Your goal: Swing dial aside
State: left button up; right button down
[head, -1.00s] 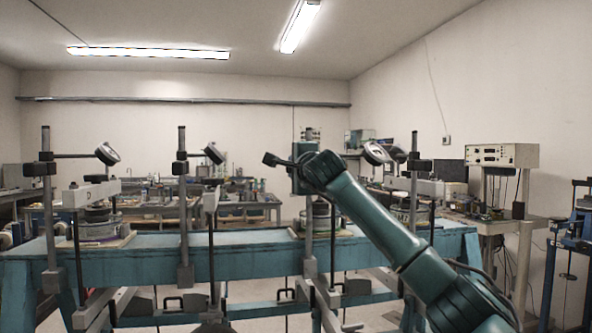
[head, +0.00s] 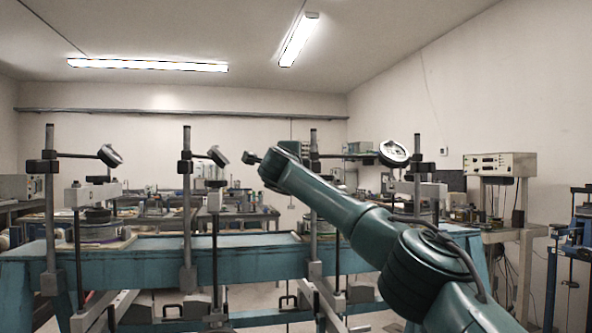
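Several dials on rods are clamped to upright posts along the blue bench (head: 250,258). One dial (head: 109,156) is at the left and another (head: 217,156) is left of centre. A third dial (head: 394,153) is right of centre, its pale face towards me, at the end of a rod that seems to come from the middle post (head: 314,215). My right arm reaches in from the lower right, across the middle post. My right gripper (head: 250,158) is at its far end, between the second dial and the middle post. Its fingers are too small to read. My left gripper is out of view.
More posts stand along the bench, such as the left post (head: 48,215) and second post (head: 186,215). Lever arms and weights hang below the bench. An instrument box (head: 498,164) stands on a table at the right.

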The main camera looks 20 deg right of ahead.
dwell(0.4)
jog(key=c, duration=1.1)
grip_release()
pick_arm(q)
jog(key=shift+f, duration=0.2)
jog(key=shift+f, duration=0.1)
pick_arm(e)
jog(key=shift+s+a+f+b, duration=0.1)
jog(key=shift+s+a+b, duration=0.3)
jog(key=shift+b, duration=0.25)
pick_arm(q)
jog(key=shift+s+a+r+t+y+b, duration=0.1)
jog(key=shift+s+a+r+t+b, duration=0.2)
jog(key=shift+b, duration=0.55)
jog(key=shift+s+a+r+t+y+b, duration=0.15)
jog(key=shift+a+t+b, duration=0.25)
jog(key=shift+b, duration=0.45)
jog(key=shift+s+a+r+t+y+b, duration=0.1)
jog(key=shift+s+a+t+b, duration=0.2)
jog(key=shift+b, duration=0.55)
pick_arm(e)
jog(key=shift+v, duration=6)
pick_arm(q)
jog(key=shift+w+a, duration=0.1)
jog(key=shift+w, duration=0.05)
